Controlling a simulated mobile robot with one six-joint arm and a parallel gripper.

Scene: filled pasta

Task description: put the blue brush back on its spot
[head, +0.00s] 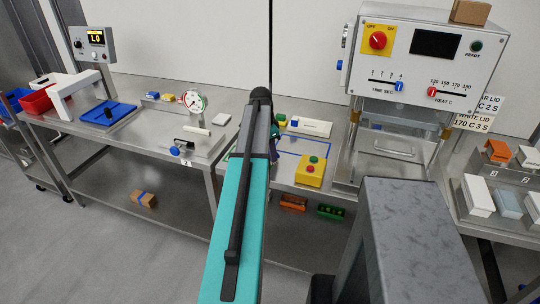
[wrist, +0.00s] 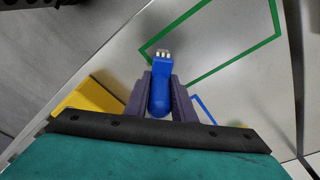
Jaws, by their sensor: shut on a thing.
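In the wrist view, a blue brush (wrist: 161,72) with short pale bristles at its far end sits between the two fingers of my gripper (wrist: 160,92). The gripper is shut on its handle. The bristle end shows close to the near-left corner of a green outline (wrist: 235,62) on the metal table; the height of the brush above the table is hard to tell. Part of a blue outline (wrist: 205,108) shows right of the fingers. In the head view, my arm hides the brush and most of the gripper; the blue outline (head: 318,153) shows right of the arm.
A yellow button box (head: 310,173) stands at the table's front edge, near the gripper. A white block (head: 310,128) lies behind the blue outline. A large press (head: 422,50) stands to the right. A left table (head: 135,135) holds a dial gauge (head: 195,101) and blue tray (head: 108,113).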

